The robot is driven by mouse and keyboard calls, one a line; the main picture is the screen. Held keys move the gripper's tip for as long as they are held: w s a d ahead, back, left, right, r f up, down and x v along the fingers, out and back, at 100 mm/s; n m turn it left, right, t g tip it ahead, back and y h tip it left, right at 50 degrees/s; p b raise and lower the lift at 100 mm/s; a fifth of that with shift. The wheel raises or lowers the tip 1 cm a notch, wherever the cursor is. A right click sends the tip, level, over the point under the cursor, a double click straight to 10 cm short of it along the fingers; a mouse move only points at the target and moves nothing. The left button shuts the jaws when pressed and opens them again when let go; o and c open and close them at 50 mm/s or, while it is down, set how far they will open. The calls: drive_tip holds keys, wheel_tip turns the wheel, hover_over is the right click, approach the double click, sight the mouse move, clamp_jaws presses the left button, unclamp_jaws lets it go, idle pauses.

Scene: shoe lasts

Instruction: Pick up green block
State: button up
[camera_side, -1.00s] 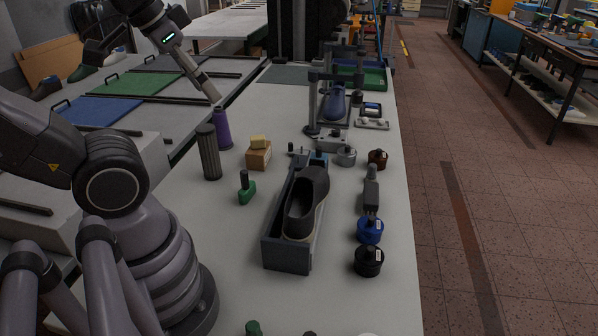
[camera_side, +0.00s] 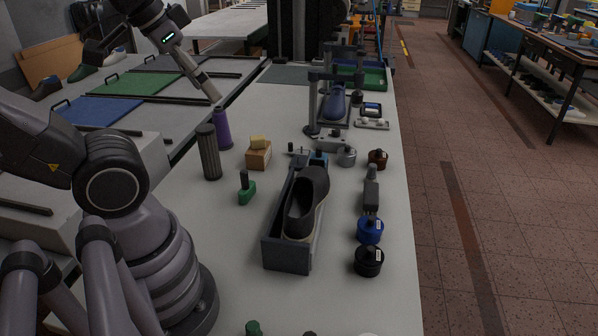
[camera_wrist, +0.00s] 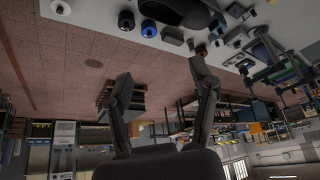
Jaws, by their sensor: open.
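A small green block (camera_side: 247,192) with a dark upright knob stands on the pale bench, left of the shoe-last holder in the side view. A second green piece (camera_side: 253,328) shows partly at the bottom edge; which one the task means I cannot tell. My gripper (camera_side: 212,97) is high at the upper left, well above and apart from the green block. In the wrist view my gripper (camera_wrist: 161,70) has its two fingers spread with nothing between them. No green block shows in the wrist view.
A dark shoe (camera_side: 307,200) lies in a grey holder (camera_side: 286,257). A grey cylinder (camera_side: 208,155), purple bottle (camera_side: 223,130) and wooden box (camera_side: 258,157) stand behind the green block. Blue (camera_side: 370,231) and black (camera_side: 368,262) pots line the right edge. Bare bench surrounds the green block.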

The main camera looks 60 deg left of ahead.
drive_tip(key=w+a+f+m+g+y, duration=0.4)
drive_tip(key=a+f+m+g+y, duration=0.65)
drive_tip(key=f, duration=0.45)
drive_tip(key=w+a+f+m+t+y, duration=0.1)
drive_tip(key=w+f+m+t+y, duration=0.5)
drive_tip(key=f+m, duration=0.3)
drive_tip(key=m+t+h, duration=0.2)
drive_tip(key=m+t, duration=0.4)
drive_tip(key=m, duration=0.1)
approach(245, 180)
drive_tip(key=s+d+r, duration=0.1)
drive_tip(key=d, duration=0.1)
drive_tip(key=shift+a+f+m+g, duration=0.1)
drive_tip(key=shift+a+m+g, duration=0.15)
drive_tip(key=shift+a, duration=0.1)
drive_tip(key=x, duration=0.7)
drive_tip(key=shift+d+f, duration=0.1)
drive_tip(key=shift+h, duration=0.25)
drive_tip(key=shift+w+x, duration=0.2)
drive_tip(key=shift+x, duration=3)
drive_tip(key=shift+d, duration=0.15)
clamp_jaws()
